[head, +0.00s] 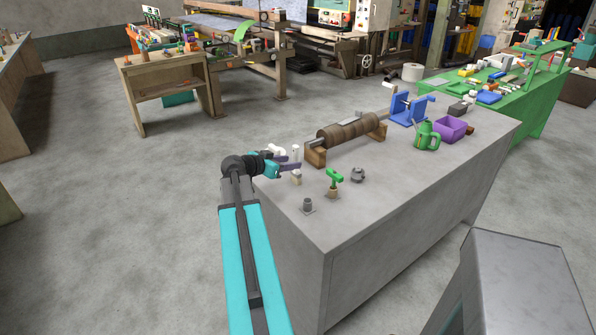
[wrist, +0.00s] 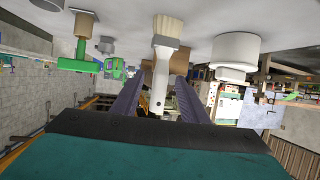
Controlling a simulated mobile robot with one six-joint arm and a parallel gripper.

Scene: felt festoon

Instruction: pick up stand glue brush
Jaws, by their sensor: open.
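The glue brush (head: 295,154) stands upright near the left end of the grey bench, pale bristles down and white handle up. In the wrist view, which is upside down, the brush (wrist: 161,72) has cream bristles, a grey collar and a white handle. My gripper (head: 296,161) is at the brush, its purple fingers level with the handle. In the wrist view my gripper (wrist: 158,84) is open, with one finger on each side of the handle. Gaps show beside the handle, but I cannot tell how deep it sits between the fingers.
A white round piece (head: 276,150) stands close behind the brush. A brown roller (head: 348,133) on wooden supports lies farther back. The bench's near right part is clear.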

